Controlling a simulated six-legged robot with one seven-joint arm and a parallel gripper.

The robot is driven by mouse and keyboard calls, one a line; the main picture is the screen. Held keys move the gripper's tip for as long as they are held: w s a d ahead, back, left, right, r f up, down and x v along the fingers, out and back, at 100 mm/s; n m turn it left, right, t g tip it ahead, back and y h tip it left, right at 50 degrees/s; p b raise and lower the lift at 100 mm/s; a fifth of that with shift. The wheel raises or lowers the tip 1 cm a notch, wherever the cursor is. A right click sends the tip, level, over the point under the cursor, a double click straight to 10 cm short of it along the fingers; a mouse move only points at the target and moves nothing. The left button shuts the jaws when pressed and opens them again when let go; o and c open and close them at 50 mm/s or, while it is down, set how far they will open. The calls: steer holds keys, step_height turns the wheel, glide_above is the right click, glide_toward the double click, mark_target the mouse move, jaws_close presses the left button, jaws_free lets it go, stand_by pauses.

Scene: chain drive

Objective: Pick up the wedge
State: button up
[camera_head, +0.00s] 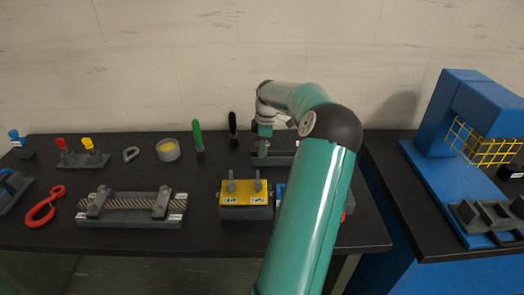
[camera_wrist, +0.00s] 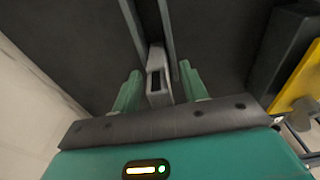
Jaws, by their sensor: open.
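A light grey block with a dark slot, which looks like the wedge (camera_wrist: 156,92), sits between two thin rails in the wrist view. My gripper (camera_wrist: 159,76) is open, with one green finger on each side of the block. Gaps show between the fingers and the block, so it is not clasped. In the head view my gripper (camera_head: 264,147) points down at a low dark grey holder (camera_head: 285,160) near the back of the dark table. The block cannot be made out clearly there, and my arm hides part of that area.
A yellow-topped block with two posts (camera_head: 245,197) stands in front of the holder. A black-handled tool (camera_head: 233,128) and a green-handled tool (camera_head: 198,136) stand upright to the left. A blue machine (camera_head: 465,105) is on the right table. A pale wall is close behind.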

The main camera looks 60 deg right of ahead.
jaws_close()
stand_by(0.3)
